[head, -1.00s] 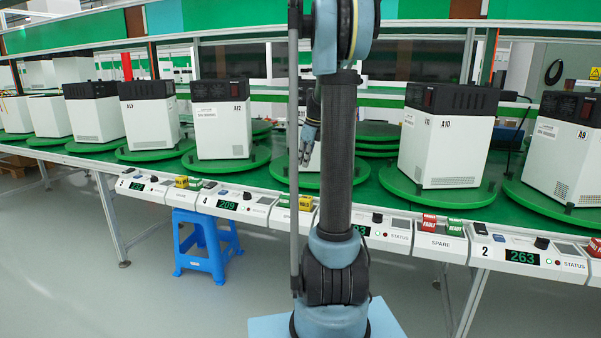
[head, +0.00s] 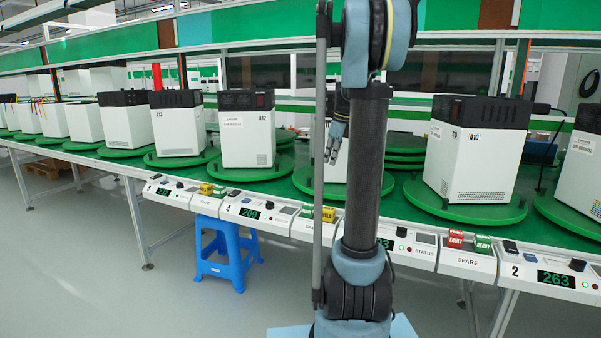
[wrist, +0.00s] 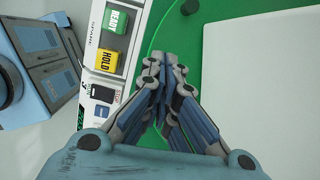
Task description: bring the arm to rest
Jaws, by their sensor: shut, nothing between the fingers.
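My gripper (head: 333,146) hangs in front of a white unit, just left of my arm's upright link in the head view. In the wrist view my gripper (wrist: 166,72) has its fingers together with nothing between them. Below the fingers are the edge of a green turntable (wrist: 178,30) and the grey-white panel strip along the table edge.
White units with black tops stand on green turntables, such as A12 (head: 247,142) and A10 (head: 470,165). READY (wrist: 117,22) and HOLD (wrist: 109,60) blocks sit on the panel strip. A blue stool (head: 228,255) stands under the table. The floor (head: 90,290) at left is clear.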

